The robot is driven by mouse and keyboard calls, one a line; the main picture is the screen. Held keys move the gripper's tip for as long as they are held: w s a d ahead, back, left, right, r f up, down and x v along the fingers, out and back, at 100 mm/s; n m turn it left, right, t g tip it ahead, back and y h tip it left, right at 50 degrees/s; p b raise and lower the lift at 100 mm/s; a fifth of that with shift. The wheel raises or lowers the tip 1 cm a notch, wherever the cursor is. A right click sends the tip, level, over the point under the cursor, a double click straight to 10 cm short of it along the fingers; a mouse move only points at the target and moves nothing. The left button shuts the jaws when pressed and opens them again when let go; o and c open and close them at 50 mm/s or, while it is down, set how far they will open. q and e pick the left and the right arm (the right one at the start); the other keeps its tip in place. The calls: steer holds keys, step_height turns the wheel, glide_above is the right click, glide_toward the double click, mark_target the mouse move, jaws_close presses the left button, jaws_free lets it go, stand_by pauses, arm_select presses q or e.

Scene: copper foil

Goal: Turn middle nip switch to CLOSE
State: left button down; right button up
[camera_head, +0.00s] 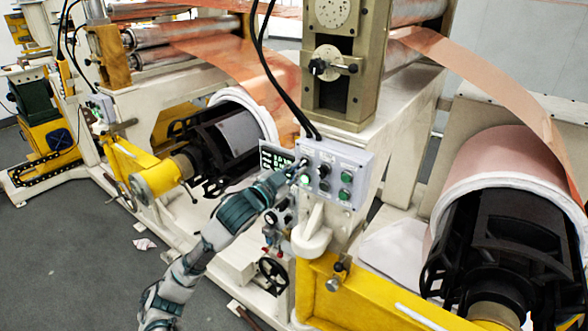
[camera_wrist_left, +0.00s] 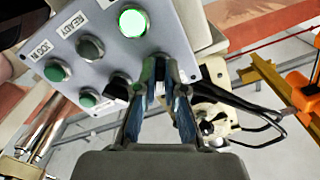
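The grey control box (camera_head: 338,172) carries black switches and green buttons on its slanted face. Its face also shows in the left wrist view (camera_wrist_left: 103,68), with a lit green button, other green buttons and a black switch (camera_wrist_left: 118,86) left of my fingers. My left gripper (camera_head: 297,172) is at the left side of the box face. In the wrist view its two fingers (camera_wrist_left: 163,72) are a narrow gap apart, with the tips at the panel's edge. A dark part shows between the tips; I cannot tell whether it is a switch knob or is touched. My right gripper is not in view.
A dark display (camera_head: 274,158) with green digits sits left of the box. Black cables (camera_head: 280,80) hang down to the box from above. A yellow beam (camera_head: 345,295), a handwheel (camera_head: 273,275) and copper rolls (camera_head: 500,165) stand around.

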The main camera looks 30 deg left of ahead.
arm_select(q)
steer(key=shift+r, duration=0.4)
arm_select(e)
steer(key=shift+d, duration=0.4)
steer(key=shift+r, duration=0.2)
arm_select(q)
steer(key=n+p, duration=0.1)
steer(key=n, duration=0.1)
steer(key=n+p, duration=0.1)
steer(key=n, duration=0.1)
steer(key=n+p, duration=0.1)
steer(key=shift+d+r+n, duration=0.1)
steer(key=shift+r+n, duration=0.2)
steer(key=shift+n, duration=0.1)
steer(key=n+p, duration=0.3)
steer(key=n, duration=0.1)
steer(key=shift+f+n+p, duration=0.1)
steer(key=shift+n+p, duration=0.9)
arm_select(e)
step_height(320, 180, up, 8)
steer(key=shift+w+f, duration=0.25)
